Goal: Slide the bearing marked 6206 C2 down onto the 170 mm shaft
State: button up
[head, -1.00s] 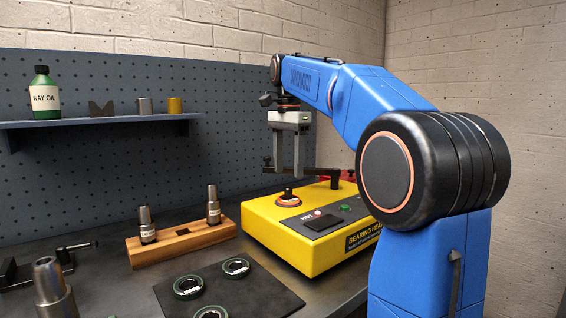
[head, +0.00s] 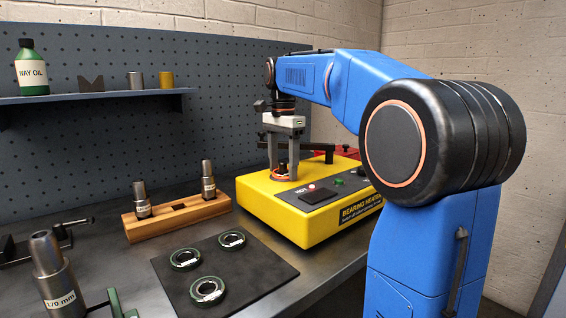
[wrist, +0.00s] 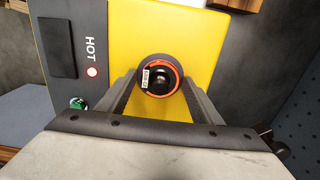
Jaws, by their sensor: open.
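A bearing with an orange glowing ring (wrist: 160,78) sits around the dark post of the yellow bearing heater (head: 320,225); its small white label is too small to read. It also shows in the head view, low between my fingers (head: 280,176). My gripper (wrist: 157,92) is open, pointing down, with one finger on each side of the bearing; whether they touch it I cannot tell. The metal shaft labelled 170 mm (head: 56,285) stands upright at the front left, apart from my gripper.
Several dark green-rimmed bearings lie on a black mat (head: 245,285). A wooden block (head: 172,220) holds two labelled shafts behind it. The heater's red HOT lamp (wrist: 92,72) is lit. A green object (head: 117,303) stands beside the 170 mm shaft.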

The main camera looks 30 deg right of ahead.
jog(key=c, duration=0.8)
jog(key=shift+r, duration=3)
